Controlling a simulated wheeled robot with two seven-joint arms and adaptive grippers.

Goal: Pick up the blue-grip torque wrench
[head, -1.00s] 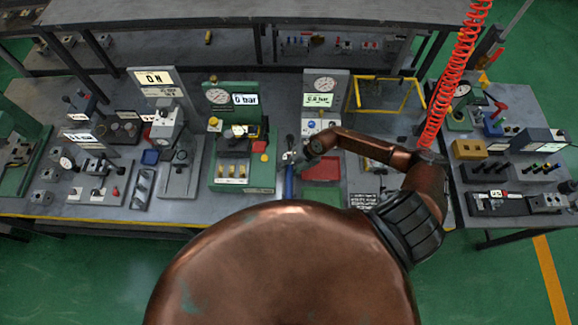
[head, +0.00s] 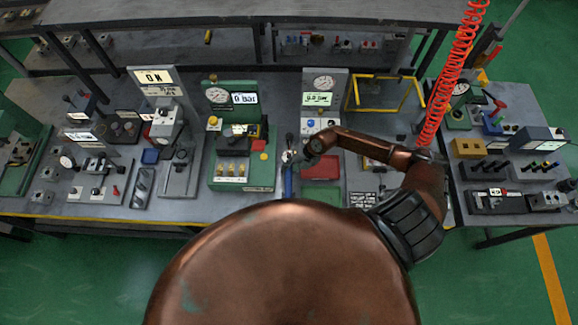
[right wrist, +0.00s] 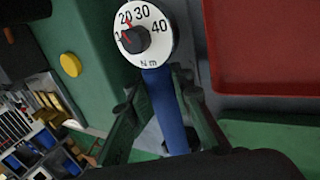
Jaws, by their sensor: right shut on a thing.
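The blue-grip torque wrench (right wrist: 167,112) lies between the fingers of my right gripper in the right wrist view. Its white round dial (right wrist: 146,32) reads in N m and sits just beyond the fingertips. My right gripper (right wrist: 158,88) is shut on the blue grip, one finger on each side. In the head view the wrench's blue grip (head: 288,182) shows below my right gripper (head: 291,158), between the green valve station and the red tray. The lower end of the grip is hidden by the gripper body in the wrist view. My left gripper is not in view.
A green valve station (head: 240,170) with a 0 bar display stands left of the wrench. A red tray (head: 321,168) lies close on the right. A red coiled hose (head: 445,90) hangs right of my right arm. Other fixtures crowd the bench left and right.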

